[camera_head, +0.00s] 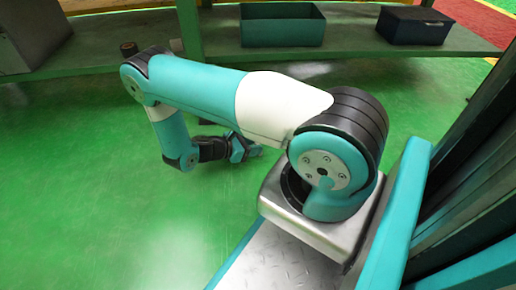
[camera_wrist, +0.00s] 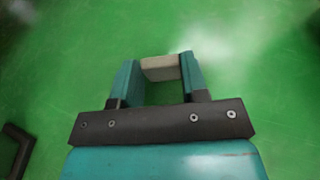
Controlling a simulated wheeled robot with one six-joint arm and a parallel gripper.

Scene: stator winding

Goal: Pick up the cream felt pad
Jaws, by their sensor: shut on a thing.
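The cream felt pad (camera_wrist: 160,68) is a small pale block between the two teal fingertips of my gripper (camera_wrist: 159,76) in the wrist view. The fingers touch it on both sides, so my gripper is shut on it. Only green floor shows behind the pad. In the head view my gripper (camera_head: 243,150) is low, left of my arm's base and partly hidden behind my arm. The pad cannot be made out in that view.
A long shelf (camera_head: 350,40) runs across the back, with a teal open bin (camera_head: 282,32) and a dark box (camera_head: 412,28) on it. A grey block (camera_head: 32,30) stands at the far left. The green floor (camera_head: 80,190) on the left is clear. A dark object (camera_wrist: 14,150) shows at the wrist view's lower left.

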